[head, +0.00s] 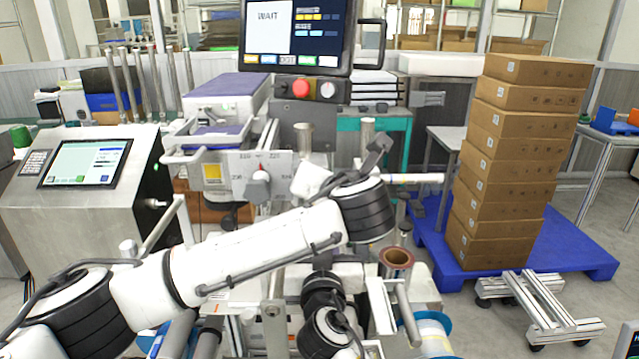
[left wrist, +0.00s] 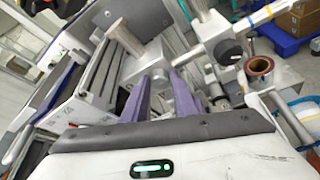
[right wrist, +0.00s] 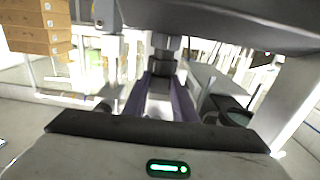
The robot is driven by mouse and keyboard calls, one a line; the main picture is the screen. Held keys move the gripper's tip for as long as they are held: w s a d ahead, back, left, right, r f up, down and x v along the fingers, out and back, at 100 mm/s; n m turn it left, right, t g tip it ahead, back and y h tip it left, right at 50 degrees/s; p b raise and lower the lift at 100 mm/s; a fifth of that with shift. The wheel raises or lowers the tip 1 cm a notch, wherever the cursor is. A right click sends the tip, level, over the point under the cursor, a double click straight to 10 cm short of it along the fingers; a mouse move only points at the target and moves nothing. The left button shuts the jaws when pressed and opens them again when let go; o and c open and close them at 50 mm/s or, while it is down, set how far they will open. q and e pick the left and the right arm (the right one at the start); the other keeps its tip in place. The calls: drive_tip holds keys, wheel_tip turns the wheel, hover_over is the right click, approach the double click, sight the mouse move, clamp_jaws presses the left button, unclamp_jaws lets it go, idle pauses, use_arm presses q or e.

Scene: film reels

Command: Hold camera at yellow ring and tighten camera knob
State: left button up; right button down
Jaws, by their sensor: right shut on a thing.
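My left gripper (left wrist: 160,84) shows two purple fingers apart with nothing gripped between them, in front of grey machine parts. In the head view it is hidden behind my left wrist. Right of its fingers in the left wrist view is a dark round knob (left wrist: 229,48) on a grey block, with a pale yellowish rod (left wrist: 258,19) beyond it. My right gripper (right wrist: 161,82) is shut on a dark and grey part (right wrist: 160,92) between its purple fingers. I cannot tell whether this part is the camera. I cannot clearly make out the yellow ring.
A machine with a dial plate (head: 280,168) and a screen (head: 300,35) stands in front of me. A copper-coloured reel core (head: 396,257) sits right of my left wrist. A stack of cartons (head: 510,160) stands on a blue pallet (head: 585,250) at the right.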

use_arm(q)
drive_tip(key=c, duration=0.5)
drive_tip(key=shift+d+f+m+t+y, duration=0.15)
drive_tip(key=shift+m+t+y, duration=0.15)
drive_tip(key=shift+m+y, duration=0.75)
drive_tip(key=shift+d+f+m+t+y, duration=0.1)
drive_tip(key=shift+m+t+y, duration=0.25)
drive_tip(key=shift+m, duration=1.3)
drive_tip(key=o, duration=1)
drive_tip(key=shift+o, duration=0.2)
